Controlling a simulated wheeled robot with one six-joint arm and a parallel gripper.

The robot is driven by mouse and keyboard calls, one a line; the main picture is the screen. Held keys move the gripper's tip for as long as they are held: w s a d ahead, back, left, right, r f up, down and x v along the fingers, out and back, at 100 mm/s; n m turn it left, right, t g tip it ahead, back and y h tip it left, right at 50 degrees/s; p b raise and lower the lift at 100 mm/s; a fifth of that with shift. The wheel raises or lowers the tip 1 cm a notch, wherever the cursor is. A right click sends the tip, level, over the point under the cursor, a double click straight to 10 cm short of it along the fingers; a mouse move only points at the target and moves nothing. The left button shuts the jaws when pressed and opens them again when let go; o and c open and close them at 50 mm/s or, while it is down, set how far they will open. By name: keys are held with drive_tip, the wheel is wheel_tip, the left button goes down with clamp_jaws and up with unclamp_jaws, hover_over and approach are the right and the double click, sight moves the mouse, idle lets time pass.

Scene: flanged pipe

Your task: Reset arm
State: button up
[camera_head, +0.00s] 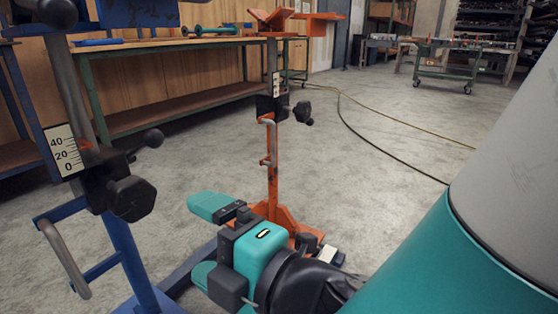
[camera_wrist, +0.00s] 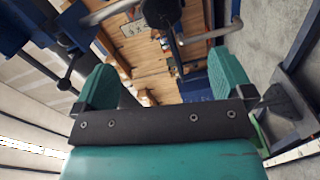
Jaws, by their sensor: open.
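My gripper (camera_head: 208,240) is low in the head view, between a blue stand (camera_head: 126,245) on the left and an orange stand (camera_head: 272,170) behind it. Its teal fingers are spread and nothing shows between them. In the wrist view my gripper (camera_wrist: 160,82) is also open and empty, with a finger on each side. Blue stand parts and a grey bent handle show beyond the fingers there.
A workbench (camera_head: 180,44) with tools runs along the wooden wall. A green-framed cart (camera_head: 455,75) stands at the back right. A hose or cable (camera_head: 380,150) lies across the grey floor. The open floor right of the orange stand is otherwise clear.

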drive_tip(key=shift+s, duration=0.25)
drive_tip(key=w+d+r+m+t+h+p, duration=0.1)
drive_tip(key=w+d+m+h+p, duration=0.2)
drive_tip(key=w+d+m+h, duration=0.3)
drive_tip(key=w+d+r+m+t+h+p, duration=0.15)
drive_tip(key=w+d+m+h, duration=0.25)
drive_tip(key=d+m, duration=0.45)
drive_tip(key=s+d+r+m+g+h+p, duration=0.2)
drive_tip(key=s+d+m+g+p, duration=0.3)
drive_tip(key=d+m+g, duration=0.15)
drive_tip(key=s+d+r+g+p, duration=0.4)
drive_tip(key=s+r, duration=0.3)
drive_tip(key=s, duration=0.4)
wheel_tip(320, 180, up, 37)
drive_tip(key=g+p, duration=0.1)
drive_tip(key=p, duration=3.5)
drive_tip(key=shift+a+y, duration=0.3)
drive_tip(key=shift+y, duration=0.1)
drive_tip(key=shift+w, duration=0.1)
drive_tip(key=shift+c, duration=0.5)
